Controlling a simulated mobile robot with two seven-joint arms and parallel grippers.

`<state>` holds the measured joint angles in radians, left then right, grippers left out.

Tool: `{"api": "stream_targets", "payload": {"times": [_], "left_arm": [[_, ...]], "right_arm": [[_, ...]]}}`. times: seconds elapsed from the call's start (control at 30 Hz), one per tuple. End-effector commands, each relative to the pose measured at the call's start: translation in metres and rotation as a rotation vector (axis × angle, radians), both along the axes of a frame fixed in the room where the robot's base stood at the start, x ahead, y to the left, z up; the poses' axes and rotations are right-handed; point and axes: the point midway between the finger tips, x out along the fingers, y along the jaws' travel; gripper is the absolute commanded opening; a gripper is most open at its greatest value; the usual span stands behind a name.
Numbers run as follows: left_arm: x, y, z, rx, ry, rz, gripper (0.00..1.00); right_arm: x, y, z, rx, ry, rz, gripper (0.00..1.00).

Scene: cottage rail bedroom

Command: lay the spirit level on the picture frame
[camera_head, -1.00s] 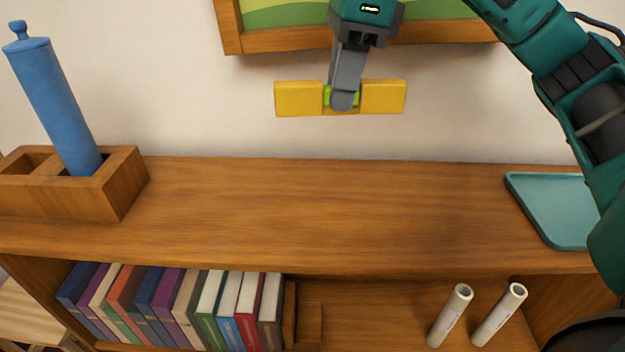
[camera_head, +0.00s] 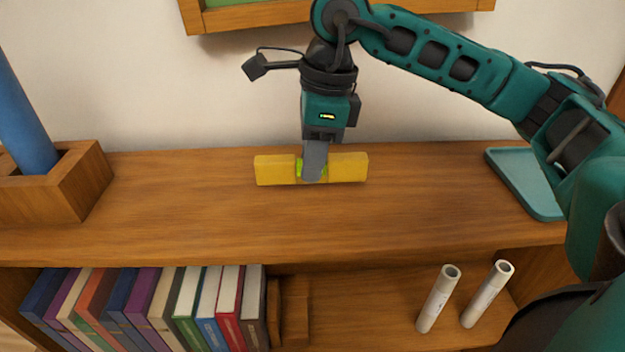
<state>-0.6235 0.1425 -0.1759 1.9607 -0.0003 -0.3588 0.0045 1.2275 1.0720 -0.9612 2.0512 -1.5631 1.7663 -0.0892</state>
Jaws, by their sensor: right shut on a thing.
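The yellow spirit level (camera_head: 346,167), with a green vial, is held level in my right gripper (camera_head: 313,172), whose fingers are shut around its middle. In the head view it appears at or just above the rear part of the wooden shelf top; I cannot tell whether it touches. The picture frame (camera_head: 240,18) hangs on the wall above, with a wooden border and a green picture. Only its lower part shows, cut off by the top of the view and partly covered by my right arm. My left gripper is not in view.
A wooden holder (camera_head: 85,185) with a blue cylinder (camera_head: 22,125) stands at the left of the shelf top (camera_head: 200,220). A teal tray (camera_head: 520,180) lies at the right. Books (camera_head: 140,305) and two white tubes (camera_head: 438,300) stand below. The middle of the top is clear.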

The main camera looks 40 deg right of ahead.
Motion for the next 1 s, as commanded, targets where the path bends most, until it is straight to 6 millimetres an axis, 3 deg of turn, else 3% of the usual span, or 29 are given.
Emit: {"api": "stream_targets", "payload": {"times": [0.3, 0.67, 0.7, 1.0], "left_arm": [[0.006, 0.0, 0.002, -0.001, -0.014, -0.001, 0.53], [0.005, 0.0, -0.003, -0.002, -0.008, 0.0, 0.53], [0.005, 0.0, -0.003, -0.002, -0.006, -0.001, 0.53], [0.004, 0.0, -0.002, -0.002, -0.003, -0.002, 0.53]], "right_arm": [[-0.001, 0.0, -0.041, 0.0, 0.001, 0.001, 0.0], [0.0, 0.0, -0.046, 0.0, 0.0, 0.001, 0.0], [0.0, 0.0, -0.046, 0.0, 0.0, 0.001, 0.23], [0.0, 0.0, -0.044, 0.0, 0.001, 0.001, 0.48]]}}
